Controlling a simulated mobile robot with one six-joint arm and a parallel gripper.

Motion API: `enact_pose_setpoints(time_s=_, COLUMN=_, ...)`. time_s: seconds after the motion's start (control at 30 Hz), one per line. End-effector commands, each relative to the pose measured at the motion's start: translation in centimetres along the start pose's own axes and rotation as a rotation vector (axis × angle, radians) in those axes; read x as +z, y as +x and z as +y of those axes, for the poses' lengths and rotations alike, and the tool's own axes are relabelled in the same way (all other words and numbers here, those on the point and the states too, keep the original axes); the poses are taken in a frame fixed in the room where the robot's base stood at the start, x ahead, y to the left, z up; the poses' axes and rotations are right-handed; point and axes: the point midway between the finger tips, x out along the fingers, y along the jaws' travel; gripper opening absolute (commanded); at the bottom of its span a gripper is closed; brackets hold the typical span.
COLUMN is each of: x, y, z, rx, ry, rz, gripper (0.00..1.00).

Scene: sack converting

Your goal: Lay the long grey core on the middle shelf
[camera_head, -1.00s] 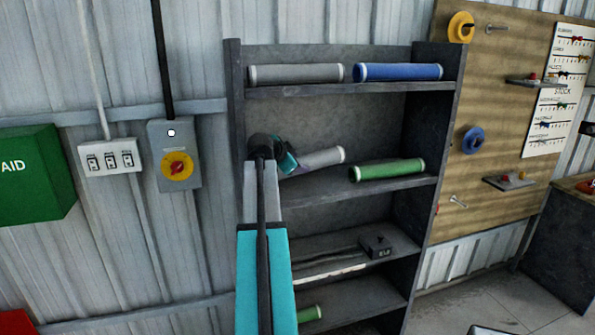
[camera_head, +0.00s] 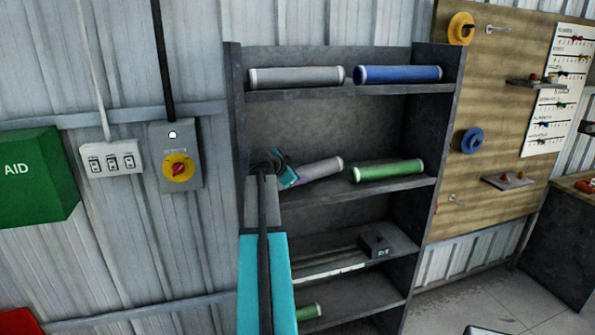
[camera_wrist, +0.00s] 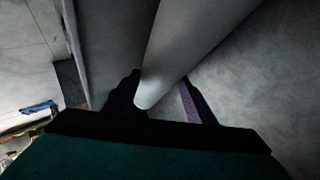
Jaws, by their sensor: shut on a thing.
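A long grey core (camera_head: 318,170) with a pale end is held in my gripper (camera_head: 287,172) at the left part of the shelf board (camera_head: 370,187) that also bears a green core (camera_head: 387,170). The held core slants in the head view, its right end higher. Whether it touches the board cannot be told. In the wrist view the core (camera_wrist: 190,45) runs away between the two dark fingers of my gripper (camera_wrist: 160,108). Its left end is hidden by the gripper in the head view.
The board above carries another grey core (camera_head: 297,77) and a blue core (camera_head: 398,74). The board below holds a dark box (camera_head: 375,243). The rack's left upright (camera_head: 234,110) stands close to my arm. A gap separates the held core from the green one.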

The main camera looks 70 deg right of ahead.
Motion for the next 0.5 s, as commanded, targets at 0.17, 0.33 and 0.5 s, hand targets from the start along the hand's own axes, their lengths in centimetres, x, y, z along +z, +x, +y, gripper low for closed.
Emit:
enact_pose_setpoints(time_s=0.17, x=-0.06, y=-0.02, z=-0.07, rx=-0.002, ry=0.000, rz=0.002, gripper=0.00)
enact_pose_setpoints(time_s=0.33, x=0.07, y=0.05, z=0.05, rx=0.000, ry=0.000, rz=0.000, gripper=0.53)
enact_pose_setpoints(time_s=0.5, x=0.04, y=0.04, z=0.04, rx=0.000, ry=0.000, rz=0.000, gripper=0.69)
